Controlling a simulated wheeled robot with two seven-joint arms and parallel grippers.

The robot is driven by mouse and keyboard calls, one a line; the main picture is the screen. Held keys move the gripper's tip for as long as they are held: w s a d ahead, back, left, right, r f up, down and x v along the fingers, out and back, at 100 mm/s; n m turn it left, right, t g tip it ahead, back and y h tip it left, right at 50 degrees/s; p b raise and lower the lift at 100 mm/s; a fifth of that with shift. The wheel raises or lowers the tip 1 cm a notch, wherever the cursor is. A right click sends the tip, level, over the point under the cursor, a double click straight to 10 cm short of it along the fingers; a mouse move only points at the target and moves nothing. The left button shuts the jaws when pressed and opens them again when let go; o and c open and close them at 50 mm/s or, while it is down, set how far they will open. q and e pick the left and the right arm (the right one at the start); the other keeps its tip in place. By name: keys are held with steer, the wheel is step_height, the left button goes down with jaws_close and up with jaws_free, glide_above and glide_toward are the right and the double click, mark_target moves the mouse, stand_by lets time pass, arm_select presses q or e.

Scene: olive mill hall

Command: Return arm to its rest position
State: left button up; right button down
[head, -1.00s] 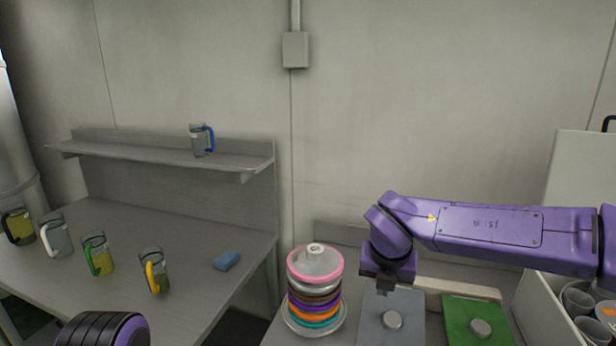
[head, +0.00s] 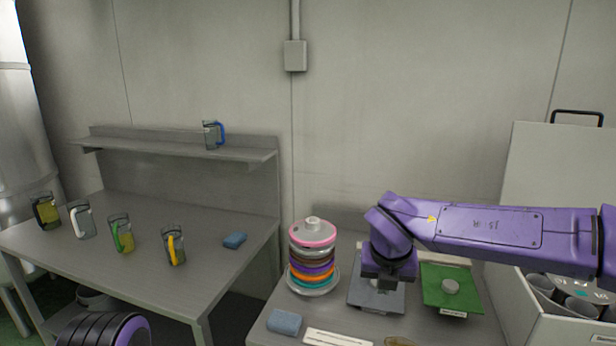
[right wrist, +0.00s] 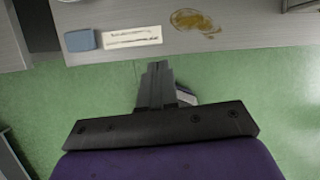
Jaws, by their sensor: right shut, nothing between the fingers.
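My right arm comes in from the right in the head view, with its purple forearm level. My right gripper (head: 384,284) points down in front of the grey board on the right table; its tips are hard to make out there. In the right wrist view my right gripper (right wrist: 156,68) is shut and empty, its fingers together over the green floor just off the table's edge. Of my left arm only a dark, ribbed part with a purple rim shows at the bottom left of the head view; its gripper is out of view.
The right table (right wrist: 240,32) holds a stack of coloured rings (head: 312,258), a grey board (head: 362,297), a green board (head: 437,276), a blue sponge (head: 284,322), a white label strip (right wrist: 133,37) and a brown stain (right wrist: 195,21). Jugs stand on the left table (head: 140,262). A white crate (head: 510,318) holds cups.

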steer(key=s+d+f+n+t+h+b, duration=0.2)
steer(key=d+f+n, duration=0.2)
steer(key=f+n, duration=0.7)
steer(key=s+d+f+n+t+h+b, duration=0.1)
steer(key=d+f+n+t+h+b, duration=0.15)
steer(key=f+n, duration=0.85)
arm_select(q)
step_height(320, 180, down, 10)
steer(key=b, duration=0.5)
steer(key=shift+w, duration=0.25)
arm_select(e)
steer(key=s+d+f+n+g+y, duration=0.1)
steer(key=s+d+f+n, duration=0.3)
steer(key=s+f, duration=0.9)
steer(key=s+d+f+n+g+y, duration=0.1)
steer(key=s+d+f+n+g, duration=0.3)
steer(key=s+f, duration=1)
steer(key=s+n, duration=0.2)
steer(key=s, duration=0.1)
steer(key=shift+s+d, duration=0.25)
steer(key=shift+d, duration=0.05)
arm_select(q)
steer(key=shift+f, duration=0.1)
